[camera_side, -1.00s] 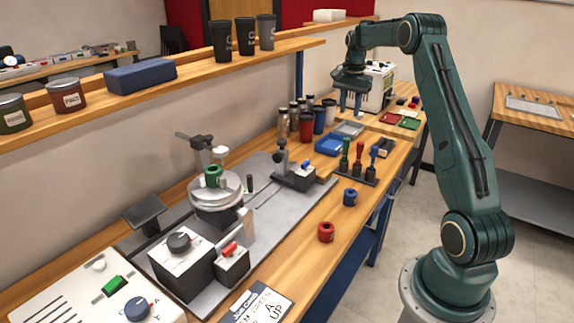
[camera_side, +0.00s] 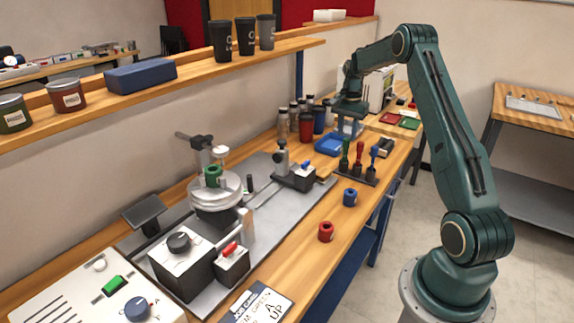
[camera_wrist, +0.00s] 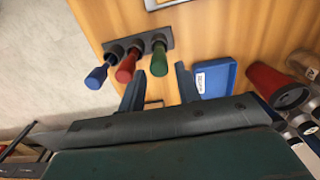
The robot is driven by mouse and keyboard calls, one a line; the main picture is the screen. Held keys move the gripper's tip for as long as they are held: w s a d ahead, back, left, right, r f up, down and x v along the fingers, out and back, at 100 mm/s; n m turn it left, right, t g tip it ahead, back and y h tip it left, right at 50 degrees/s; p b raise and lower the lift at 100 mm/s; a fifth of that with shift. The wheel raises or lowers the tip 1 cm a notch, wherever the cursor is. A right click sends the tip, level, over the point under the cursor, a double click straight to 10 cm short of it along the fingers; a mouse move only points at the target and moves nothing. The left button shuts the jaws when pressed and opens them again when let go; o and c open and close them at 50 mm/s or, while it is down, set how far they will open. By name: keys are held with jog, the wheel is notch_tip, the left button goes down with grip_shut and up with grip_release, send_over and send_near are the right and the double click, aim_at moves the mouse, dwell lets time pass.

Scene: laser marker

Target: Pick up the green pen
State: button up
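The green pen (camera_side: 344,157) stands upright at the left end of a dark holder (camera_side: 356,177), beside a red pen (camera_side: 359,153) and a blue pen (camera_side: 374,155). In the wrist view the green pen (camera_wrist: 159,62) shows beyond my fingertips, within the span between the two fingers. My gripper (camera_side: 348,128) is above and behind the holder in the side view, apart from the pens. It is open and empty, with two separated fingers in the wrist view (camera_wrist: 159,80).
A blue tray (camera_side: 328,144) lies close to the holder; it also shows right of my fingers in the wrist view (camera_wrist: 214,78). Dark and red cups (camera_side: 306,127) stand behind it.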

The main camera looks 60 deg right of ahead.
aim_at(347, 138)
jog(key=shift+f, duration=2.45)
grip_shut()
